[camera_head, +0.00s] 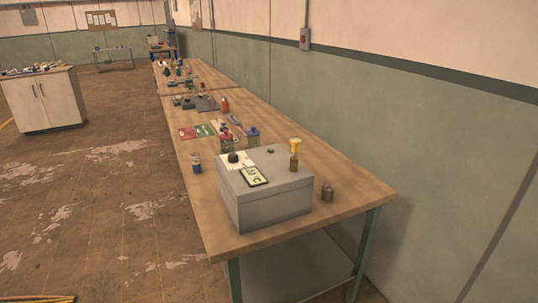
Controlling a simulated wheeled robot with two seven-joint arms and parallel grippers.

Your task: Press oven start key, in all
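A grey box (268,207), which may be the oven, stands on the near end of the long wooden table. On its top are a dark round knob (233,157) on a pale plate, a black-framed panel (253,176) with a pale yellowish face, and a small dark green button-like part (270,151). Which of these is the start key I cannot tell at this size. Neither of my grippers is in view.
A dark metal weight (327,192) stands right of the box, a small bottle (196,163) left. The wooden table (345,175) runs along the green wall. Open floor lies left.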

